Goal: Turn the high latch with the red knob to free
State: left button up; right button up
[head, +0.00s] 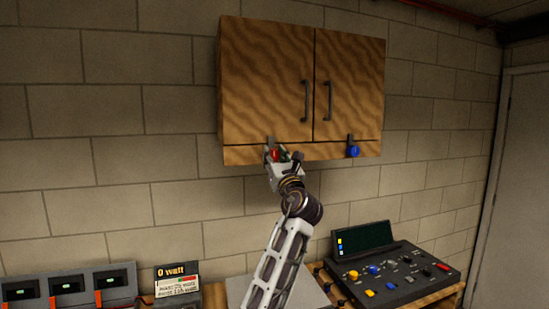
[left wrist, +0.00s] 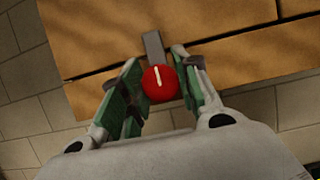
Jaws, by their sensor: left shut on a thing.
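A wooden wall cabinet (head: 265,75) with two doors hangs high on the block wall. A latch with a red knob (head: 274,155) sits at its lower edge, under the left door. In the left wrist view the red knob (left wrist: 160,82) has a white mark, and a grey latch bar (left wrist: 154,47) points up from it over the door's lower edge. My left gripper (head: 283,157) is at the red knob, shut on it, with green finger pads (left wrist: 162,92) on either side. A second latch with a blue knob (head: 353,151) is under the right door, its bar also upright. My right gripper is not in view.
Both doors are closed, with dark handles (head: 305,100) near the middle. Below are a control console (head: 390,275), a "0 watt" display (head: 177,284) and several grey units (head: 68,289). The wall around the cabinet is clear.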

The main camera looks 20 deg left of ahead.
pick_arm(q)
jog(key=shift+n, duration=0.3)
jog(key=shift+n+g+y+b, duration=0.55)
jog(key=shift+n+g+y, duration=0.05)
jog(key=shift+n, duration=0.3)
jog(key=n+g+y+b, duration=0.1)
jog(key=n, duration=0.2)
jog(key=shift+f+n, duration=0.1)
jog(key=shift+n, duration=0.2)
jog(key=n+g, duration=0.1)
jog(key=n, duration=0.2)
jog(key=n+g+y+b, duration=0.1)
jog(key=n+g, duration=0.1)
jog(key=n, duration=0.1)
jog(key=n+g, duration=0.2)
jog(key=n, duration=0.3)
jog(key=shift+n, duration=0.3)
jog(key=n+g, duration=0.1)
jog(key=n, duration=0.3)
jog(key=shift+n+g+h+p, duration=0.3)
jog(key=shift+g+h+p, duration=0.1)
